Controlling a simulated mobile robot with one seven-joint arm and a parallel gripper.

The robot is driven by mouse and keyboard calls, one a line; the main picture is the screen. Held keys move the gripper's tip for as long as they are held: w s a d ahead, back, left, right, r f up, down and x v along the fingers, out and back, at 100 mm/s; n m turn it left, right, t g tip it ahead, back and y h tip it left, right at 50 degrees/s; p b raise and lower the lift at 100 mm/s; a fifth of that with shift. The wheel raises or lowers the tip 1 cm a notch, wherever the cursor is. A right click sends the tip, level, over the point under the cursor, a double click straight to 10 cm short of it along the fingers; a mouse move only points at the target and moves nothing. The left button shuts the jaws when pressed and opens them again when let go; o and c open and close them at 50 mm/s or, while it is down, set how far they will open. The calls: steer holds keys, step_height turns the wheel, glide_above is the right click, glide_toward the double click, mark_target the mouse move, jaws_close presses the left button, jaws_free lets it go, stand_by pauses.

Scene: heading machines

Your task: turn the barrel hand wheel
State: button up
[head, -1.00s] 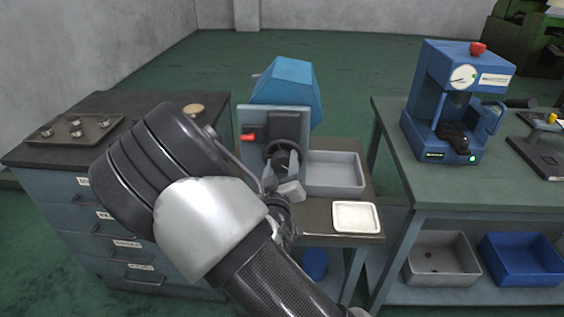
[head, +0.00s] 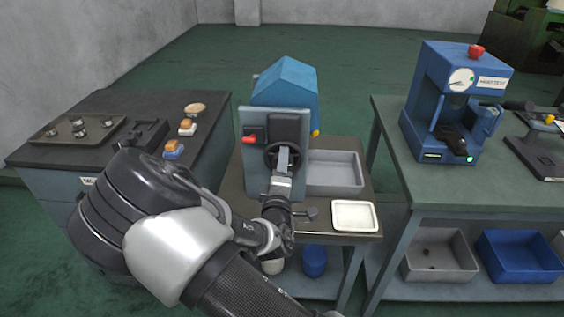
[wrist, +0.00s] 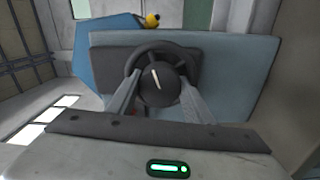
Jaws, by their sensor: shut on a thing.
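The dark hand wheel (head: 269,154) sits on the grey-blue front plate (head: 256,178) of a blue-topped machine. In the wrist view the wheel's round hub (wrist: 158,84) carries a pale line that tilts slightly left at its top. My gripper (head: 283,153) reaches the wheel from the front. In the wrist view my gripper (wrist: 160,88) has one finger on each side of the hub, inside or across the rim, and is shut on the wheel. The fingers hide part of the lower rim.
A red knob (head: 249,139) sticks out left of the wheel. A grey bin (head: 335,184) and a white tray (head: 355,217) stand on the right. A dark-topped cabinet (head: 75,155) is at left, and a bench with a blue press (head: 432,100) at right.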

steer(key=n, duration=0.3)
steer(key=shift+n+p, duration=0.35)
steer(key=shift+n, duration=0.05)
steer(key=n, duration=0.3)
steer(key=shift+n, duration=0.4)
steer(key=n, duration=0.4)
steer(key=shift+f, duration=0.1)
steer(key=shift+n, duration=1.3)
steer(key=o, duration=1)
steer(key=shift+o, duration=0.2)
